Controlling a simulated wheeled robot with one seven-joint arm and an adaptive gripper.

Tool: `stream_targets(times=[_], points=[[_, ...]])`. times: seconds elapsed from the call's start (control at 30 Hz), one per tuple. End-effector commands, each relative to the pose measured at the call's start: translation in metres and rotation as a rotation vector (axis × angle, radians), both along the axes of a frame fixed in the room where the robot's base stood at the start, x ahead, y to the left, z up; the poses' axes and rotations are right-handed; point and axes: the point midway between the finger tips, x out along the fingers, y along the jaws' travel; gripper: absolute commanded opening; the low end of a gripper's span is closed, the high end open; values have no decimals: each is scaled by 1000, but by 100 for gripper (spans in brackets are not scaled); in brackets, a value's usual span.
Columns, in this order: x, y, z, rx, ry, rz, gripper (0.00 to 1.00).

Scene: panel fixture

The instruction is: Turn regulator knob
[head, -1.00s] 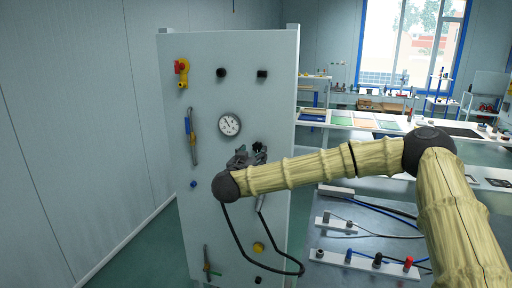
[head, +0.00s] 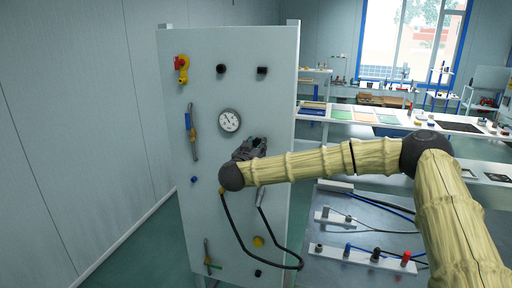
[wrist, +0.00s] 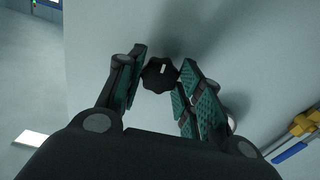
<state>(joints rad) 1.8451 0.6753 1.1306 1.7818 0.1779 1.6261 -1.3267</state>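The regulator knob (wrist: 160,74) is a black lobed knob with a small white mark, seen in the wrist view on the pale panel. My gripper (wrist: 163,66) has its two green-padded fingers apart, one on each side of the knob. The knob lies between the fingertips, with what look like narrow gaps; contact is not clear. In the head view my gripper (head: 250,148) is at the panel, right of and below the round gauge (head: 229,121). It hides the knob there.
The upright panel (head: 205,60) also carries a red-and-yellow switch (head: 181,66), black knobs at the top, yellow-handled valves and a yellow button (head: 258,242). A black hose (head: 240,246) loops below my gripper. A bench with connectors (head: 365,256) stands at the right.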

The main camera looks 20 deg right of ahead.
Motion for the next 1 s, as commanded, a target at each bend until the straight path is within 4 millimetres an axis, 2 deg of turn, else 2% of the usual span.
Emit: stream_targets(times=[0.47, 1.0], points=[[0, 0, 0, 41, -32, -1, 12], [0, 0, -1, 221, -154, -1, 12]])
